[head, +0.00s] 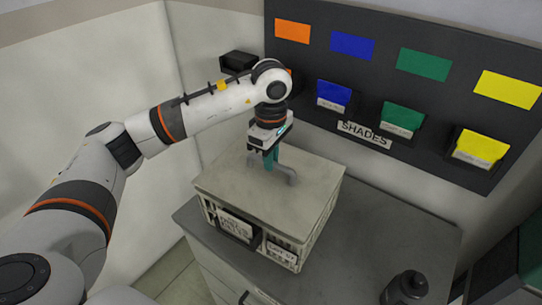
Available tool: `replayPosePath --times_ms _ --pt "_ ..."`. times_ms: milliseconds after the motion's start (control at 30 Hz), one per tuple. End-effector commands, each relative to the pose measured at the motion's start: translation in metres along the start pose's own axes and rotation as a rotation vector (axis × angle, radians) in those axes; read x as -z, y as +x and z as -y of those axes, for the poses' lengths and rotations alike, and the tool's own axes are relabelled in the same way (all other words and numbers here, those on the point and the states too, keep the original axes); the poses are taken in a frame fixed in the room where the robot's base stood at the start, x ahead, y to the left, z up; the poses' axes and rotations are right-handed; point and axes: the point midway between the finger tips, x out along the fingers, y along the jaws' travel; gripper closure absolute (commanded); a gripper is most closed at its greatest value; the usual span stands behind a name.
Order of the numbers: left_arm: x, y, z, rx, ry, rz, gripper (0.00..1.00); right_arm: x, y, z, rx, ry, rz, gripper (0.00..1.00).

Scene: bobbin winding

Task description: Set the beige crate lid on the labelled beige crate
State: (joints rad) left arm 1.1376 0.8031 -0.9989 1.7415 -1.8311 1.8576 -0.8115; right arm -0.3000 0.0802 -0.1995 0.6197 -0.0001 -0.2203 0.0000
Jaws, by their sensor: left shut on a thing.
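The beige crate lid (235,188) is a flat panel with a grey bar handle (288,173) on top. It lies over the top of the beige crate (313,236), and its edges look roughly in line with the crate's walls. The crate has slatted sides and white labels on its front, and it stands on a grey cabinet top. My left gripper (270,160) points down at the middle of the lid and is shut on its handle. Whether the lid rests fully on the rim is hard to tell. My right gripper is not in view.
The grey cabinet top (400,240) has free room right of the crate. A dark bottle (405,289) stands near its front right. Behind, a dark board (375,65) carries coloured swatches, small bins and a SHADES sign (364,134). A white wall is close at left.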

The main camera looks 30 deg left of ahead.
Motion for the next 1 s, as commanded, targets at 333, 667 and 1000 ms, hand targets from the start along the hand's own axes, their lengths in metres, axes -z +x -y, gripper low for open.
replayPosePath --times_ms 333,667,1000 --pt "0.0 0.016 0.0 0.001 0.0 0.0 1.0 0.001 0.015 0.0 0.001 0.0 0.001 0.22" --pt "0.0 0.015 0.0 0.001 0.0 0.0 1.0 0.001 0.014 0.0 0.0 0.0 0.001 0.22" --pt "0.0 0.016 0.0 0.0 0.0 0.0 0.61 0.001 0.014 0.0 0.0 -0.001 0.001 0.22"
